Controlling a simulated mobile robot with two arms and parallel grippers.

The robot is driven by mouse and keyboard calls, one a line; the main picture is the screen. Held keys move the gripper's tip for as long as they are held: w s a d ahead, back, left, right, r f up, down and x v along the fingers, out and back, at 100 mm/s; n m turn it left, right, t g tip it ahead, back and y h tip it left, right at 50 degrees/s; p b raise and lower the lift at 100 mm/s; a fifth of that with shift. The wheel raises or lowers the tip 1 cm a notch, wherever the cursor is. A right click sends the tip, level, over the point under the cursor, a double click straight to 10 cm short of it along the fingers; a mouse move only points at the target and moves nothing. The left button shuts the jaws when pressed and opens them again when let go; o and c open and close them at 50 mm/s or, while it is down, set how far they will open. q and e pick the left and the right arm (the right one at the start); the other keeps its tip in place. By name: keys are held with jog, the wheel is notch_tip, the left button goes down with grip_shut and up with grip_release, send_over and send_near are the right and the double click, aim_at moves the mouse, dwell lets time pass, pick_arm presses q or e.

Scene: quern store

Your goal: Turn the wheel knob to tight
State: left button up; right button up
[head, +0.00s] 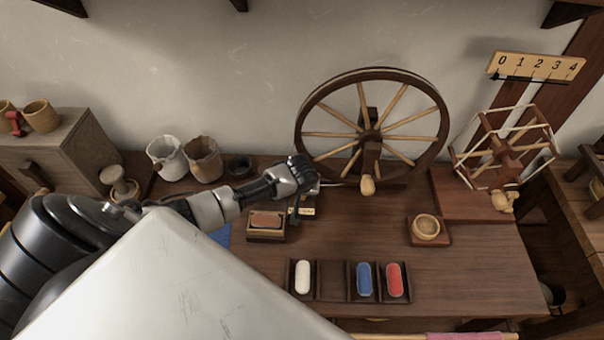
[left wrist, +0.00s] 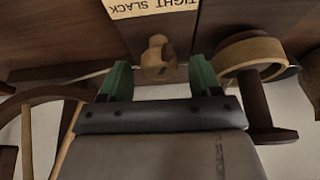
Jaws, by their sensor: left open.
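The wheel knob (left wrist: 157,52), a small wooden knob, sits beside a pale label (left wrist: 150,6) reading TIGHT and SLACK in the left wrist view. My left gripper (left wrist: 160,80) is open, its two green fingers on either side of the knob's near end. I cannot tell whether they touch it. In the head view my left gripper (head: 297,200) is over the table at the foot of the big spoked wheel (head: 440,120), and hides the knob. The label edge (head: 303,211) shows beside it. My right gripper is not in view.
On the table (head: 350,235) are a tray with white, blue and red pieces (head: 333,283), a round wooden bowl (head: 426,227), a small box (head: 267,224) and two pots (head: 204,158). A skein reel (head: 503,150) stands right. The table's front right is clear.

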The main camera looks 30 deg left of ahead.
pick_arm(q)
jog(key=shift+w+f, duration=0.15)
jog(key=shift+f, duration=0.2)
jog(key=c, duration=0.9)
jog(key=shift+r+m+p, duration=0.2)
jog(key=shift+m+p, duration=0.3)
jog(key=shift+p, duration=0.1)
jog(key=shift+a+m+h+p, duration=0.1)
jog(key=shift+m+h+p, duration=0.3)
jog(key=shift+m, duration=0.2)
jog(key=shift+f+m+t+h, duration=0.15)
jog(key=shift+m+t+h, duration=0.2)
jog(key=shift+m, duration=0.75)
jog(key=o, duration=0.9)
